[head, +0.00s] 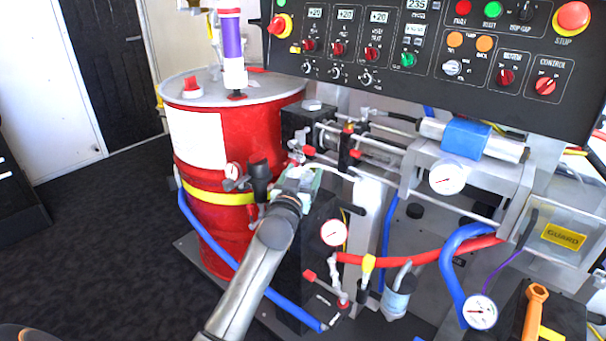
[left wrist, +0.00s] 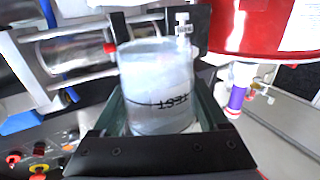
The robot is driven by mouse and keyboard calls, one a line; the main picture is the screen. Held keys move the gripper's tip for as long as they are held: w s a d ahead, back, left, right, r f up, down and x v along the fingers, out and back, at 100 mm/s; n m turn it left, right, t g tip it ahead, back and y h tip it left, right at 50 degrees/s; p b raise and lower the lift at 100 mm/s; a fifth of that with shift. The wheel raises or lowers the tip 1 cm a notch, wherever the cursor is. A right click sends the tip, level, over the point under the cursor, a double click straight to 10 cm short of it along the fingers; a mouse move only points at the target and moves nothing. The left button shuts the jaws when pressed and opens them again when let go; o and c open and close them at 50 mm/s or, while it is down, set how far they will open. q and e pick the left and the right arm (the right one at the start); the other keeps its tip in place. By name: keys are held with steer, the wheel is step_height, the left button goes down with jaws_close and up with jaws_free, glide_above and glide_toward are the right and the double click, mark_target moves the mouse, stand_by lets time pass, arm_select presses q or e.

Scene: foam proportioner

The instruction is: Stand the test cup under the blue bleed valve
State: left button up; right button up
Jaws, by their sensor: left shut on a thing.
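The test cup (left wrist: 158,78) is a clear, whitish cup with a dark mark and the word TEST, upside down in the left wrist view. My left gripper (left wrist: 163,108) is shut on it, with a greenish finger on each side. In the head view my left gripper (head: 299,178) is between the red drum and the machine's pipework, in front of the black block; the cup is mostly hidden there. A small fitting with a white tag (left wrist: 184,29) shows just beyond the cup's rim in the wrist view. I cannot make out the blue bleed valve for certain. My right gripper is out of view.
The red drum (head: 200,240) stands close left of the gripper. Gauges (head: 333,232), red-handled valves and a blue hose (head: 392,240) crowd its right side. The control panel (head: 440,60) overhangs the back. Dark floor (head: 90,210) is clear at left.

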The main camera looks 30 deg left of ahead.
arm_select(q)
steer(key=shift+s+d+r, duration=0.2)
steer(key=shift+s+d, duration=0.1)
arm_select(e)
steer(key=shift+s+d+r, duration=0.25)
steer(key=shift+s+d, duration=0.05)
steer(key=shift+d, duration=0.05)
arm_select(q)
steer(key=s+d+f+m+t+h, duration=0.1)
steer(key=s+d+f+m+h, duration=0.15)
steer(key=s+d, duration=0.7)
steer(key=s+d+f+m+h, duration=0.1)
steer(key=s+d+h, duration=0.2)
steer(key=s+d, duration=0.65)
step_height(320, 180, up, 18)
steer(key=s+a+p, duration=0.1)
steer(key=p, duration=1.7)
steer(key=shift+s+r, duration=0.15)
steer(key=shift+s, duration=0.05)
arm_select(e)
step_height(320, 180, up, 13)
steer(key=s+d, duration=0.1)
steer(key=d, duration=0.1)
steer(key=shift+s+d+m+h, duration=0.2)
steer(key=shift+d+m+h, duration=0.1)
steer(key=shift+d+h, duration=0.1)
